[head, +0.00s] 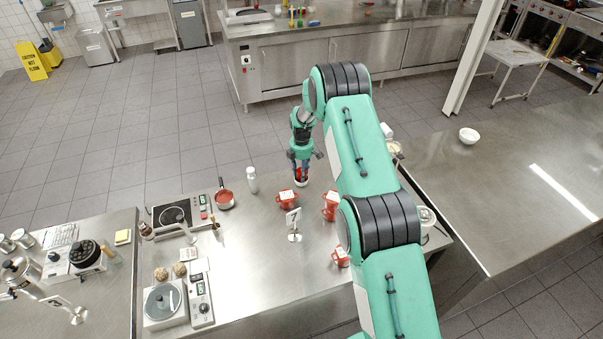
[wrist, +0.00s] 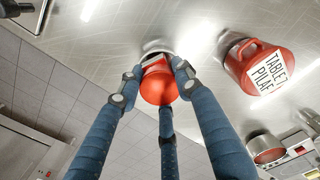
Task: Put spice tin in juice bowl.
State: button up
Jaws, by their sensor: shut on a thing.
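My gripper (head: 301,164) is over the far edge of the middle steel counter. In the wrist view its three blue fingers (wrist: 157,82) are closed around a red round thing with a pale band, likely the spice tin (wrist: 158,88). In the head view the red of the tin (head: 302,173) shows between the fingers, with a pale part below it. The tin's lower end is hidden, so I cannot tell whether it touches the counter. A small white bowl (head: 469,135) stands on the right counter, well apart from my gripper. I cannot tell whether it is the juice bowl.
Red labelled pots (head: 287,198), (head: 330,205) stand close to my gripper; one label reads "TABLE 7 PILAF" (wrist: 268,72). A white bottle (head: 252,180) and a saucepan (head: 224,199) are to the left. A sign stand (head: 294,226) is in front. The right counter is mostly clear.

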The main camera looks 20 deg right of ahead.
jog(key=shift+f, duration=0.15)
jog(key=o, duration=1.2)
jog(key=shift+c, duration=0.2)
jog(key=shift+r, duration=0.2)
notch_tip(320, 180, up, 12)
jog(key=b, duration=0.1)
jog(key=shift+b, duration=0.3)
